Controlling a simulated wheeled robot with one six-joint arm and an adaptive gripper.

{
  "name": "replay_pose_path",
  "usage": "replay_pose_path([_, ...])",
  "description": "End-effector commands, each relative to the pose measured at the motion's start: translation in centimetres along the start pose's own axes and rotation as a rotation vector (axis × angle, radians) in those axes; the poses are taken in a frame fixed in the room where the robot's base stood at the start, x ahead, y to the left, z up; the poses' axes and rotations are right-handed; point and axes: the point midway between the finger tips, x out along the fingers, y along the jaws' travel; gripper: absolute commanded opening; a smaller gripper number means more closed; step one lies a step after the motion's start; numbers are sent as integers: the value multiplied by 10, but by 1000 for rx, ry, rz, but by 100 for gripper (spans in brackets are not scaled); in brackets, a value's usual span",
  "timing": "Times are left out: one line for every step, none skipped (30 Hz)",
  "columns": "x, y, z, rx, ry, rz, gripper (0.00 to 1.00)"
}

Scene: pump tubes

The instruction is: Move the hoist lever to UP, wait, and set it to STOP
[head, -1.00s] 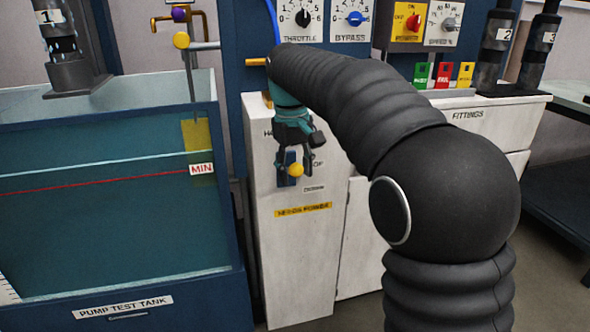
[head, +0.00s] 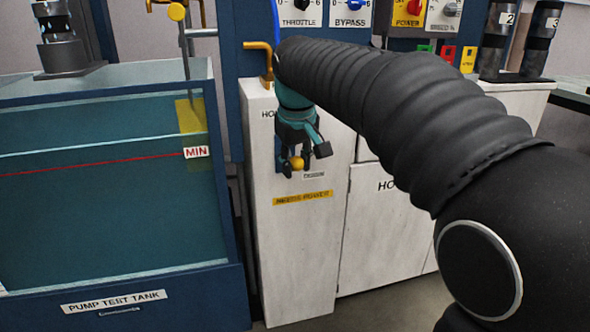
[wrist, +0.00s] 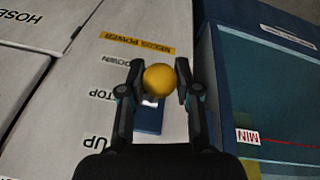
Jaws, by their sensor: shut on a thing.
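The hoist lever's yellow ball knob (head: 297,163) sticks out from the front of a white cabinet (head: 300,235). My gripper (head: 296,165) points down at it and is shut on it, with one finger on each side. In the wrist view my gripper (wrist: 158,82) has the knob (wrist: 158,80) between its fingertips. The labels UP (wrist: 95,143), STOP (wrist: 103,95) and DOWN (wrist: 117,60) run beside a dark blue lever plate (wrist: 149,117). The knob appears near STOP and DOWN; its exact setting cannot be told. The lever's shaft is mostly hidden.
The pump test tank (head: 110,220) stands close on the left, with a red MIN line. A yellow NEEDS POWER label (head: 303,198) is below the lever. Control dials, including BYPASS (head: 352,8), are above. My arm covers much of the right side.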

Motion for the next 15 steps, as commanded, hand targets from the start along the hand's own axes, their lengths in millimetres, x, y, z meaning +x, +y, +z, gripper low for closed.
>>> replay_pose_path([7,-2,4,-1,-12,-3,0])
replay_pose_path([8,-2,4,-1,-13,-4,0])
replay_pose_path([9,-2,5,-1,-14,-4,0])
replay_pose_path([10,-3,6,-1,-15,-4,0])
replay_pose_path([12,-3,7,-1,-16,-4,0])
replay_pose_path([14,-3,7,-1,-17,-5,0])
replay_pose_path([15,-4,8,-1,-18,-5,0])
replay_pose_path([16,-4,8,-2,-18,-5,0])
replay_pose_path([18,-4,9,-1,-18,-5,0])
replay_pose_path([18,-4,9,-1,-18,-5,0])
replay_pose_path([19,-4,9,-1,-18,-5,0])
replay_pose_path([20,-5,10,-1,-19,-5,0])
replay_pose_path([21,-5,10,-2,-19,-6,0])
replay_pose_path([22,-5,10,-2,-20,-6,0])
replay_pose_path([22,-5,10,-2,-20,-6,0])
